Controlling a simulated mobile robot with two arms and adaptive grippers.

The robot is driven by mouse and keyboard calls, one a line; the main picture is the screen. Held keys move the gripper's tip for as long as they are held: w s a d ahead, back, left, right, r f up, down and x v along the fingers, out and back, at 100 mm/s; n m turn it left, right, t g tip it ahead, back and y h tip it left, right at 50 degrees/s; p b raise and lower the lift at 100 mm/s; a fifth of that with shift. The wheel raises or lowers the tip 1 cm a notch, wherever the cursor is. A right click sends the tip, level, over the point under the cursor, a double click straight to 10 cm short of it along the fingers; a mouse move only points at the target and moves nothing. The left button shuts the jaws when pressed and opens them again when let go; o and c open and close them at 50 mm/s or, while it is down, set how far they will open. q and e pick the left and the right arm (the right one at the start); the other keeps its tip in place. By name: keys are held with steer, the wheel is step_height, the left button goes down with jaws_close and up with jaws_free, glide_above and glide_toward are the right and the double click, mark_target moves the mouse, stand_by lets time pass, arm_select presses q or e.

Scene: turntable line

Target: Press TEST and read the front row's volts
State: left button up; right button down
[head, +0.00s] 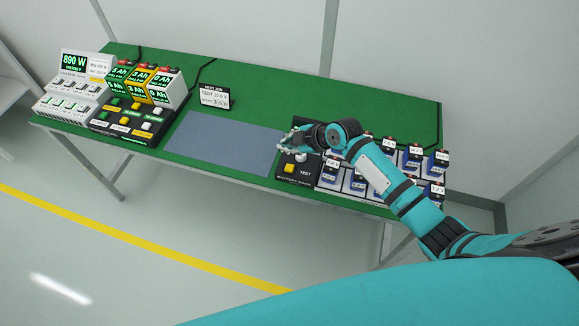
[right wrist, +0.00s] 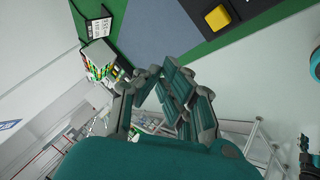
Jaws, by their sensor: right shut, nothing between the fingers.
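The battery rack (head: 296,182) is a black box at the right of the table, marked TEST. A yellow button (head: 290,168) sits on its left end and also shows in the right wrist view (right wrist: 217,16). Blue battery packs (head: 329,172) with small white displays stand in two rows on the rack. My arm covers part of both rows, and most digits are too small to read. My right gripper (head: 284,147) is shut and empty, above the mat's right edge, beside the button and apart from it. My left gripper is not in view.
A grey mat (head: 215,143) lies bare on the green table (head: 262,85). A small black-framed card (head: 214,97) stands behind it. At the left are a white unit reading 890 W (head: 74,63), several Ah packs (head: 134,85) and a black button panel (head: 110,130).

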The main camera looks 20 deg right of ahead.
steer(key=b, duration=0.6)
glide_above(288, 169)
step_height(288, 169, down, 7)
steer(key=shift+f, duration=0.2)
steer(key=shift+f+b, duration=0.45)
steer(key=shift+f, duration=0.25)
steer(key=shift+f, duration=0.1)
steer(key=shift+f+b, duration=0.25)
steer(key=shift+b, duration=0.15)
steer(key=shift+f+b, duration=0.4)
steer(key=shift+f, duration=0.05)
stand_by(0.7)
steer(key=shift+r, duration=0.1)
steer(key=shift+r+p, duration=0.65)
steer(key=shift+r, duration=0.1)
